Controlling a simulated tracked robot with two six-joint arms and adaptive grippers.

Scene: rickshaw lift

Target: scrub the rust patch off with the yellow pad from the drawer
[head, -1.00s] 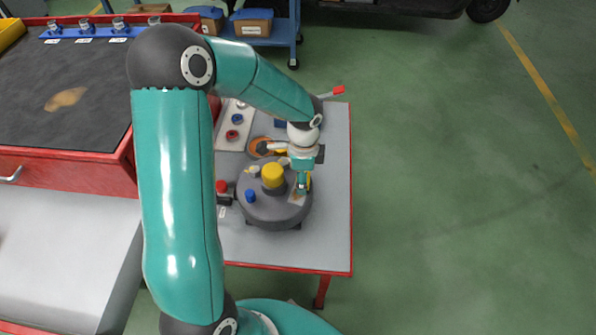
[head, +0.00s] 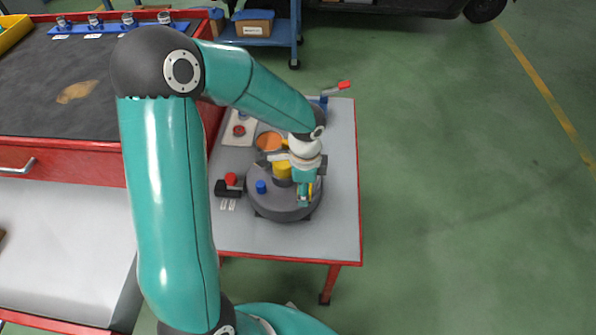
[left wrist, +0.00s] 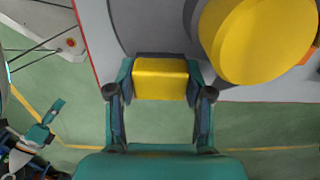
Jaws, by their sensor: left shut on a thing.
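My left gripper (head: 303,200) is shut on the yellow pad (left wrist: 160,78), which sits between its two fingers in the left wrist view. In the head view, the gripper is low at the right front part of a round grey housing (head: 272,205). The pad is mostly hidden there by the gripper. I cannot tell whether the pad touches the housing. No rust patch shows clearly on the housing now; the gripper covers part of its top. A tan-brown patch (head: 77,91) shows on the dark bench top. My right gripper is not in view.
A yellow cap (head: 282,172) stands on the housing, beside the gripper; it looks large in the left wrist view (left wrist: 255,38). A blue knob (head: 261,187) is also on the housing. The grey table (head: 340,220) has a red edge. Green floor lies open to the right.

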